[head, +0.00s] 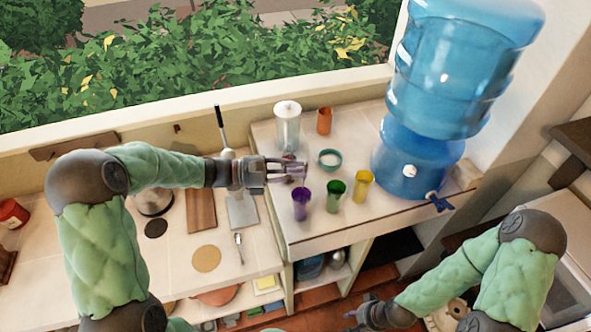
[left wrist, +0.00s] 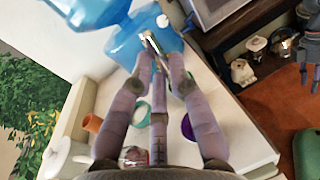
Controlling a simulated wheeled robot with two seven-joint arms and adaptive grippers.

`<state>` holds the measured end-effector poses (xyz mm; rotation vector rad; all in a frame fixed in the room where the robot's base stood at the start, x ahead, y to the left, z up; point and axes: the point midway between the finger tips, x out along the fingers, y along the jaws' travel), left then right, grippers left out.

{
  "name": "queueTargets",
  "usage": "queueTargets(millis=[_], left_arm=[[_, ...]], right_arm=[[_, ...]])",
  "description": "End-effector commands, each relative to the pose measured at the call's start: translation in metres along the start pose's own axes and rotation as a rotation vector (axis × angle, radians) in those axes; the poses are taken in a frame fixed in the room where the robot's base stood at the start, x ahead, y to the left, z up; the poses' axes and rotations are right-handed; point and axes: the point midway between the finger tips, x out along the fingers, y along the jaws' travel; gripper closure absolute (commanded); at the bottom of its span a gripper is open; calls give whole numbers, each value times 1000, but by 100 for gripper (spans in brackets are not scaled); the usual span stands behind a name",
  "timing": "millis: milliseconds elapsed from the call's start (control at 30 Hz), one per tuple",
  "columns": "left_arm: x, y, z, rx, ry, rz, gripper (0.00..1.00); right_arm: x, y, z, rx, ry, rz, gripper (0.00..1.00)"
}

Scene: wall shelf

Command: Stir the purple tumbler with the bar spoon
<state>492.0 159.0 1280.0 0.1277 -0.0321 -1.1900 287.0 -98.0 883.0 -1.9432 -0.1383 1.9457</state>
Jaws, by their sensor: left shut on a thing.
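The purple tumbler (head: 300,203) stands upright near the front edge of the raised counter. Part of it shows in the left wrist view (left wrist: 187,127), behind my fingers. My left gripper (head: 301,169) is above and just behind the tumbler, apart from its rim as far as I can tell. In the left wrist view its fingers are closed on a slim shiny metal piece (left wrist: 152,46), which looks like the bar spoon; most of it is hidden. My right gripper (head: 357,317) is low at the bottom of the head view, empty, its fingers apart.
Green (head: 336,196) and yellow (head: 363,186) tumblers stand right of the purple one. A small spoon (head: 239,248) lies on the lower counter.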

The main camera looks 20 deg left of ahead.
Motion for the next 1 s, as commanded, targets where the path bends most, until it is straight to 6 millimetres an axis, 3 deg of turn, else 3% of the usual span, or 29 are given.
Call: queueTargets(millis=[467,1000], left_arm=[[0,0,4,1,0,0,100],[-1,1,41,1,0,0,100]], right_arm=[[-3,-1,0,0,0,0,63],[-31,-11,1,0,0,0,63]])
